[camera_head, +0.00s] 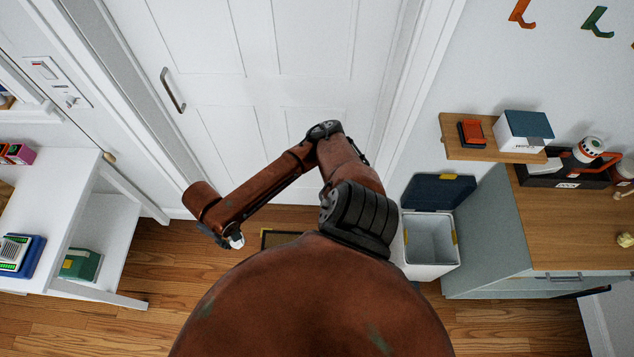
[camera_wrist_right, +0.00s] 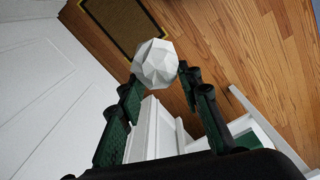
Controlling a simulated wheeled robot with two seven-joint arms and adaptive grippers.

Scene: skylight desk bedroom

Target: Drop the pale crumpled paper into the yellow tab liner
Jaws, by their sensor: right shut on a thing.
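The pale crumpled paper (camera_wrist_right: 155,62) is a faceted white ball held between the fingertips of my right gripper (camera_wrist_right: 160,82). In the head view the paper (camera_head: 237,241) is a small white spot at the end of my right gripper (camera_head: 229,238), above the floor left of centre. A white bin (camera_head: 431,268) stands right of centre with its dark lid (camera_head: 440,191) raised. Its pale liner (camera_head: 430,238) has yellow tabs at the sides, and the opening faces up. The gripper and paper are well to the left of the bin. My left gripper is out of view.
A white desk (camera_head: 40,190) with a lower shelf is at the left, near the gripper. A closed white door (camera_head: 250,70) is behind. A doormat (camera_head: 280,239) lies on the wood floor. A wooden-topped cabinet (camera_head: 560,225) stands right of the bin, with a small wall shelf (camera_head: 455,150) above.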

